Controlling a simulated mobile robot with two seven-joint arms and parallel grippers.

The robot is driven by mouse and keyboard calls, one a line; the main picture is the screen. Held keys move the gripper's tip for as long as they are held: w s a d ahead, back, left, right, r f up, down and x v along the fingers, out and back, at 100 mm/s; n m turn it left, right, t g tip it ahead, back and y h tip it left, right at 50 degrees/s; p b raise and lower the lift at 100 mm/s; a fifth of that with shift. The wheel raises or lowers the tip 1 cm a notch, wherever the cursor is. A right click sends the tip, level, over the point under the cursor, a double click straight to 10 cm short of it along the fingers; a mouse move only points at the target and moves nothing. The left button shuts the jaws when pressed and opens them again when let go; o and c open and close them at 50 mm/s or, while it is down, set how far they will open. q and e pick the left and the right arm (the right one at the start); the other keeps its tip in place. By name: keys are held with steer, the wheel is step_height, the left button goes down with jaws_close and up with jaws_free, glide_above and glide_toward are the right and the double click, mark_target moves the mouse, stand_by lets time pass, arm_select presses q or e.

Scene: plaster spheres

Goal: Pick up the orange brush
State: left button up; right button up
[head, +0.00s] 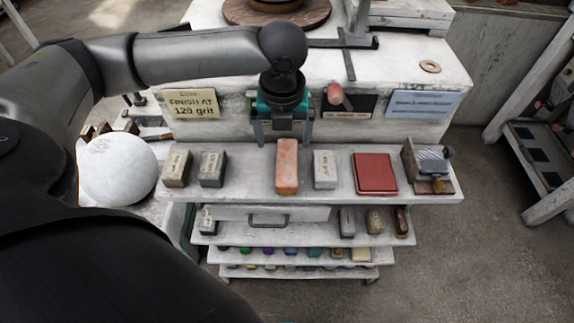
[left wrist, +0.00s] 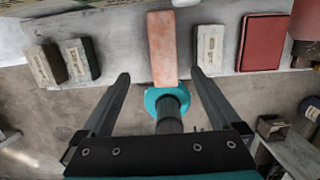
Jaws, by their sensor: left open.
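A long salmon-orange block (head: 287,167) lies on the top shelf of the white stand, its long side pointing toward me. It is the only orange thing of that shape on this shelf, and I see no bristles on it. It also shows in the left wrist view (left wrist: 162,48), just beyond and between my fingertips. My left gripper (head: 283,140) is open and empty, its fingers spread above the far end of the block. In the left wrist view the open fingers (left wrist: 160,76) point at the block without gripping it. My right gripper is not in view.
A grey block (head: 212,169) and a tan block (head: 176,169) stand left; a pale block (head: 325,169) sits close right, then a red box (head: 375,173). A white sphere (head: 117,169) rests at left. Lower shelves (head: 295,242) hold several small items.

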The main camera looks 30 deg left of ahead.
arm_select(q)
glide_above(287, 160)
steer(key=s, duration=0.2)
steer(key=f, duration=0.5)
steer(key=shift+w+d+f+b, duration=0.1)
steer(key=shift+w+b, duration=0.15)
steer(key=shift+b, duration=0.05)
steer(key=shift+w+f+b, duration=0.15)
steer(key=shift+w+f, duration=0.1)
steer(key=shift+f, duration=0.65)
steer(key=shift+w+f+b, duration=0.15)
steer(key=shift+w+f, duration=0.05)
steer(key=shift+f, duration=0.65)
steer(key=shift+w+f+b, duration=0.15)
steer(key=shift+w+f, duration=0.1)
steer(key=shift+f, duration=0.65)
jaws_close()
steer(key=shift+r, duration=0.15)
